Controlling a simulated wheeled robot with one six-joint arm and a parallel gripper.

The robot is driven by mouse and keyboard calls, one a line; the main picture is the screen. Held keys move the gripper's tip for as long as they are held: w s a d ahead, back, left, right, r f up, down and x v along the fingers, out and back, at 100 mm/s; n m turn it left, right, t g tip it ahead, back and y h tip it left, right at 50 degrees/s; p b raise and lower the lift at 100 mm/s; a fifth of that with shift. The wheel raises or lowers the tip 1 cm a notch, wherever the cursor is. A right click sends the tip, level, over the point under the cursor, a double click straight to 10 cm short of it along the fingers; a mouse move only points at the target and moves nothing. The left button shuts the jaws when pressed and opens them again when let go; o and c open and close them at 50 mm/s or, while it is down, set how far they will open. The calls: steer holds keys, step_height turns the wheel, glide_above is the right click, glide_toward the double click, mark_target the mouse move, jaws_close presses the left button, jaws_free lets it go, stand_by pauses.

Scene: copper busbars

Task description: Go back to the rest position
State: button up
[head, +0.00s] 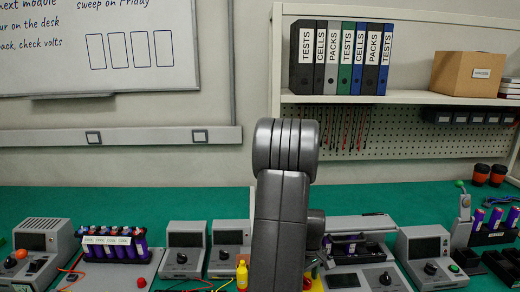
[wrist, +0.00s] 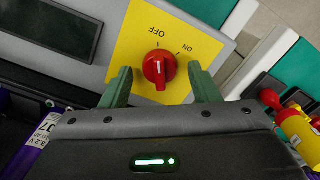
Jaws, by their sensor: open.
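My gripper (wrist: 160,72) is open in the wrist view, its two green fingers apart. A red rotary knob (wrist: 159,68) lies between the fingertips, with a visible gap on each side. The knob sits on a yellow plate (wrist: 130,45) marked OFF and ON, on a grey device. I cannot tell for sure which mark the knob points to. In the head view my arm rises in the middle and hides my gripper and most of the yellow plate (head: 317,286).
A battery holder (head: 120,252) with purple cells stands at the left. Several grey meters, one at the right (head: 425,250), line the green bench (head: 400,205). A yellow bottle (head: 242,274) is close to my arm. A shelf (head: 400,97) with binders hangs above.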

steer(key=shift+r+m+p, duration=0.15)
steer(key=shift+m+p, duration=0.15)
steer(key=shift+m, duration=0.6)
steer(key=m+p, duration=0.1)
steer(key=m, duration=0.3)
steer(key=m+p, duration=0.3)
steer(key=m, duration=0.3)
steer(key=shift+r+p, duration=0.1)
steer(key=shift+p, duration=0.3)
steer(key=shift+w+r, duration=0.1)
steer(key=shift+r, duration=0.25)
step_height(320, 180, up, 9)
steer(key=b, duration=0.1)
